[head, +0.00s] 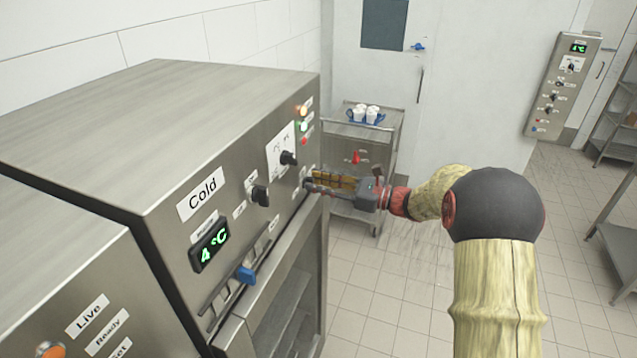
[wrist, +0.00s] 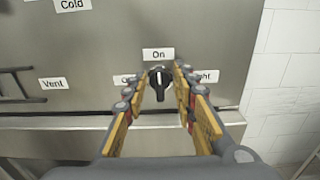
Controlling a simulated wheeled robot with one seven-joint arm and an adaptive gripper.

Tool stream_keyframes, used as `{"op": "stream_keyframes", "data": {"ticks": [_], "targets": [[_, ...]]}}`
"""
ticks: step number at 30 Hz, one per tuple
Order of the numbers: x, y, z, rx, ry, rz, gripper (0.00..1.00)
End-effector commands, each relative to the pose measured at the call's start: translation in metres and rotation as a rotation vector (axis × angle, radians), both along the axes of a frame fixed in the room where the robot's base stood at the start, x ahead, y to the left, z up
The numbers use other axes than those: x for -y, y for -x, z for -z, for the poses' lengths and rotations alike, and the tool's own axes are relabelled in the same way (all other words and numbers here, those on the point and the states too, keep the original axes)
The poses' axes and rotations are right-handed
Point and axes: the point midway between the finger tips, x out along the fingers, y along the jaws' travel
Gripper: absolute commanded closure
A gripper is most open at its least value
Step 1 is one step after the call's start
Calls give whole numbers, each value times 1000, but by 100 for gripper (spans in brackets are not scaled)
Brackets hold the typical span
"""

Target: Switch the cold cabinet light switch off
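The cold cabinet (head: 150,115) is a steel box labelled "Cold" at the left of the head view. In the wrist view, a small black rotary switch (wrist: 159,84) sits on its panel (wrist: 170,25). An "On" label is above it, a label ending in "ght" is to its right, and a label starting with "O" is partly hidden at its left. The knob stands roughly upright, with a pale mark near its top. My gripper (wrist: 159,82) is open, with fingertips on either side of the knob and gaps visible. In the head view my gripper (head: 309,182) hides this switch.
Other black knobs (head: 259,195) (head: 288,158), a blue lever handle (head: 246,274) and a 4 °C display (head: 209,245) are on the same panel. A steel trolley (head: 385,140) with white cups (head: 366,115) stands behind. Tiled floor right of the cabinet is clear.

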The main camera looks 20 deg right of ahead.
Motion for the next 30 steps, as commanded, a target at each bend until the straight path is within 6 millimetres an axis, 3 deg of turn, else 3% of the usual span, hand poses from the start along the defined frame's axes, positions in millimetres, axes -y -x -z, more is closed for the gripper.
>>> {"op": "stream_keyframes", "data": {"ticks": [7,21,30], "targets": [[-1,0,0,0,0,0,73],[0,0,0,1,1,0,100],[0,0,0,1,1,0,100]]}}
